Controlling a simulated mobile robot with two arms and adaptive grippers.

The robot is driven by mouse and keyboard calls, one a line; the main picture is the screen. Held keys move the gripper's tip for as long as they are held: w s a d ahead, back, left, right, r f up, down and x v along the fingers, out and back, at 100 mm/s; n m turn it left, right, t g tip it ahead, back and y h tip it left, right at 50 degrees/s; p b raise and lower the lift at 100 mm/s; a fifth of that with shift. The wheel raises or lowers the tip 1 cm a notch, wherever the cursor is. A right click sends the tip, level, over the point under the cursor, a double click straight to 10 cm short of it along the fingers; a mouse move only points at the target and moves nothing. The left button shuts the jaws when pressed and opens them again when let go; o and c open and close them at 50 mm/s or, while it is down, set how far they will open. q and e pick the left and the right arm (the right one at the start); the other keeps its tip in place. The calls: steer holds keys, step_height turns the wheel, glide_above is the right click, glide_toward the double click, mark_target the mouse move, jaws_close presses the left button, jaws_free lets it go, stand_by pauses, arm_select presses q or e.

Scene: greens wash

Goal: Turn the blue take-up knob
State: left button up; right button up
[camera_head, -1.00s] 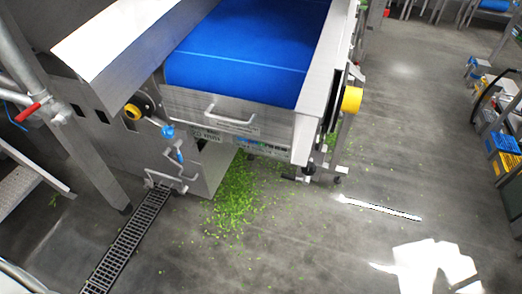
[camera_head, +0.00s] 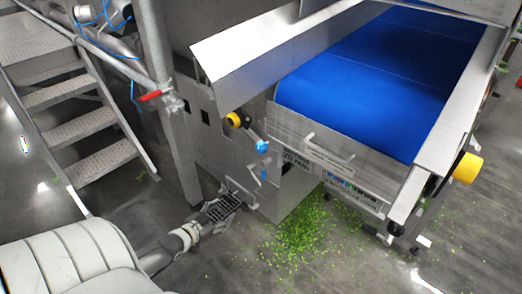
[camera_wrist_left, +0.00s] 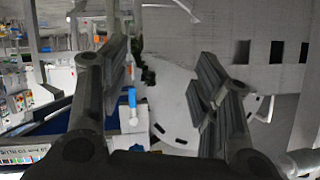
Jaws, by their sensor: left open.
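The blue take-up knob (camera_head: 262,146) sits on a short shaft at the front left corner of the conveyor, just below and right of a yellow-capped part (camera_head: 234,119). My left gripper (camera_head: 205,216) is low over the floor, below and left of the knob and apart from it. In the left wrist view its two dark fingers are spread open (camera_wrist_left: 160,75) with nothing held between them. A small blue piece (camera_wrist_left: 131,97) shows beside the left finger there; I cannot tell whether it is the knob. My right gripper is not in view.
The blue conveyor belt (camera_head: 375,80) fills the upper right. A red-handled valve (camera_head: 150,96) and metal steps (camera_head: 80,110) stand left. Green scraps (camera_head: 310,232) cover the floor under the conveyor.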

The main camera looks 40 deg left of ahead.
arm_select(q)
steer(key=w+d+r+m+t+h, duration=0.1)
steer(key=w+r+t+h, duration=0.3)
steer(key=r, duration=0.8)
steer(key=m, duration=0.1)
glide_toward(259, 148)
steer(key=shift+t+y, duration=0.3)
steer(key=shift+y, duration=0.1)
steer(key=shift+w+d+f+b, duration=0.1)
steer(key=shift+w+d+b, duration=0.15)
steer(key=shift+w, duration=1.55)
steer(key=shift+w+d+f+b, duration=0.1)
steer(key=shift+w+d+b, duration=0.15)
steer(key=shift+w, duration=1.55)
steer(key=shift+w+d+f+b, duration=0.1)
steer(key=shift+w+d+b, duration=0.15)
steer(key=shift+w, duration=1.55)
steer(key=c, duration=1)
